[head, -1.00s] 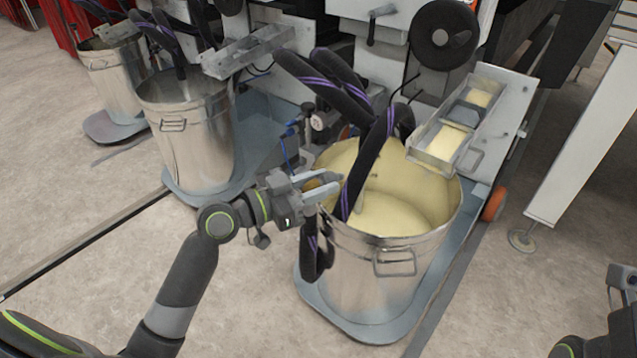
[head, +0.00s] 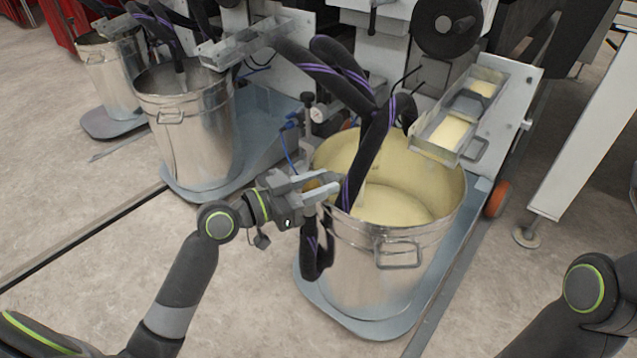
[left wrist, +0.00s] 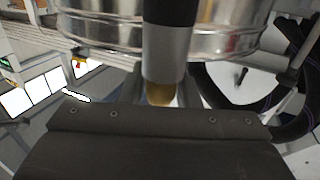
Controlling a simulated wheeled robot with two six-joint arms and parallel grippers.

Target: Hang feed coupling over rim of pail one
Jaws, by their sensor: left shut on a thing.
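The feed coupling is a silver sleeve with a brass end on a black hose; it shows in the left wrist view (left wrist: 165,55). My left gripper (head: 318,190) is shut on it at the left rim of the near steel pail (head: 365,270). In the head view, the gripper and hose largely hide the coupling. Black hose (head: 368,150) with purple stripes rises behind the gripper, and a loop hangs outside the pail's left wall. I cannot tell whether the coupling touches the rim. The pail holds cream-coloured liquid. My right gripper is not clearly in view.
A second steel pail (head: 195,130) and a third (head: 112,75) stand to the left with hoses in them. A metal trough (head: 455,125) juts over the near pail's back right. A gauge (head: 318,115) stands behind the rim. The front floor is clear.

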